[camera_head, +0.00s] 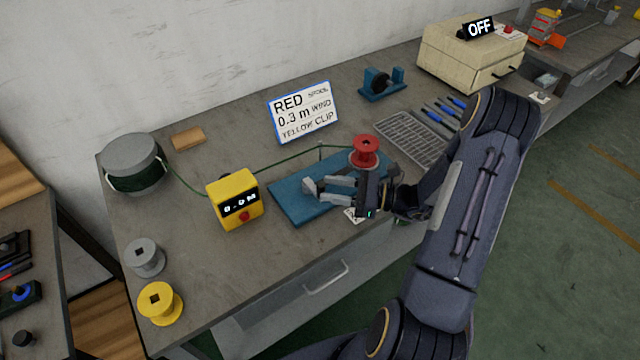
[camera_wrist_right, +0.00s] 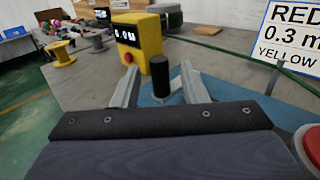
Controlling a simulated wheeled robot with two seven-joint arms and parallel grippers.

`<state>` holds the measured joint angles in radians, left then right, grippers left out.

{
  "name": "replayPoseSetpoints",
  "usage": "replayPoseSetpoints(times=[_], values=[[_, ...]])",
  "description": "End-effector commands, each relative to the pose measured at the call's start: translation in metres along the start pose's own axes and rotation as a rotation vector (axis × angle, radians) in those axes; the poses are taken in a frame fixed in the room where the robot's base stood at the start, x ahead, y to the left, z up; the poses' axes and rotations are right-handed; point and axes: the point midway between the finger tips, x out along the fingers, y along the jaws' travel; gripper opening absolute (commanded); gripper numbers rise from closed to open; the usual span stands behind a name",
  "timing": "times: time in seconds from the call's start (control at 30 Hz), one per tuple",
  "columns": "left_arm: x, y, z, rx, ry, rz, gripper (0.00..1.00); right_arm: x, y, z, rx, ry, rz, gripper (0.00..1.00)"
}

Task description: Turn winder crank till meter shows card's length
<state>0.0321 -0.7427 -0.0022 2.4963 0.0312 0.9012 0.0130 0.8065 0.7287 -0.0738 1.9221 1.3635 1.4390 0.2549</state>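The card (camera_head: 305,112) reads RED spool, 0.3 m wind, yellow clip; it also shows in the wrist view (camera_wrist_right: 292,38). The yellow meter (camera_head: 236,199) appears to read 0.0 m, and stands ahead in the wrist view (camera_wrist_right: 140,45). The winder's blue base (camera_head: 288,203) carries the red spool (camera_head: 365,150). A green cord (camera_head: 290,151) runs from the meter towards the spool. My right gripper (camera_head: 317,187) is open over the base. In the wrist view a black upright crank handle (camera_wrist_right: 161,82) stands between its fingers, with gaps visible. My left gripper is out of view.
A cord drum (camera_head: 133,155) stands at the left. A grey spool (camera_head: 145,257) and a yellow spool (camera_head: 160,303) stand at the front left. A blue fixture (camera_head: 382,84), a grey rack (camera_head: 410,138) and a beige machine marked OFF (camera_head: 465,60) are at the right.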

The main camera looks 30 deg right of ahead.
Motion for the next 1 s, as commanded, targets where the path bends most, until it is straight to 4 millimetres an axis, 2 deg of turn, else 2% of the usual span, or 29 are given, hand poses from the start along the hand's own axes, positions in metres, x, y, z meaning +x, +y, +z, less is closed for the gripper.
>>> replayPoseSetpoints(times=[0.1,0.2,0.57,0.83,0.87,1.0], values=[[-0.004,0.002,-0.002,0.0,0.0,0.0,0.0,0.018,0.001,0.002,0.0,-0.001,0.003,0.39],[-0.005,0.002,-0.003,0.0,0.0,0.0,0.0,0.027,0.001,0.001,0.0,0.0,0.003,0.39],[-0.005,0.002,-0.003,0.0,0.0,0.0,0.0,0.032,0.001,0.0,-0.001,0.001,0.001,0.38],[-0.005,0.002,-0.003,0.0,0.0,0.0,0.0,0.032,0.001,0.0,-0.001,0.001,0.001,0.03],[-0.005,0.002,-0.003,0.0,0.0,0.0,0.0,0.032,0.001,0.0,-0.001,0.001,0.001,0.0],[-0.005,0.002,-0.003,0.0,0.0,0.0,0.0,0.032,0.001,0.0,-0.001,0.001,0.001,0.0]])
